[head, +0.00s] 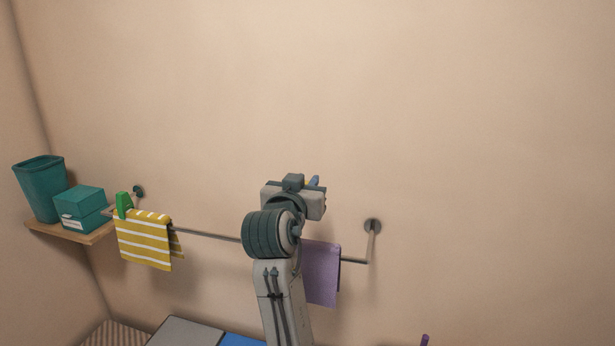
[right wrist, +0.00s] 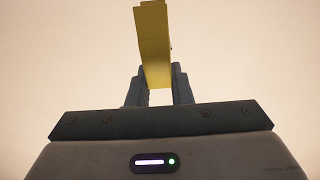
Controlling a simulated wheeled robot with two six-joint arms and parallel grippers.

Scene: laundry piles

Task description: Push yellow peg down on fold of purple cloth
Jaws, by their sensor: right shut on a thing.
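The purple cloth (head: 321,273) hangs folded over the rail to the right of my right arm in the head view; part of it is hidden behind the arm. The yellow peg (right wrist: 154,48) stands between the fingers of my right gripper (right wrist: 157,84) in the right wrist view, and the gripper is shut on it. In the head view the right gripper (head: 314,182) is above the rail and the purple cloth, mostly hidden by its own wrist. Whether the peg touches the cloth cannot be told. My left gripper is not in view.
The rail (head: 208,234) runs along the wall to a round mount at right. A yellow striped cloth (head: 143,240) hangs at its left with a green peg (head: 123,204). A shelf (head: 70,232) holds a teal bin (head: 41,188) and a teal box (head: 80,208).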

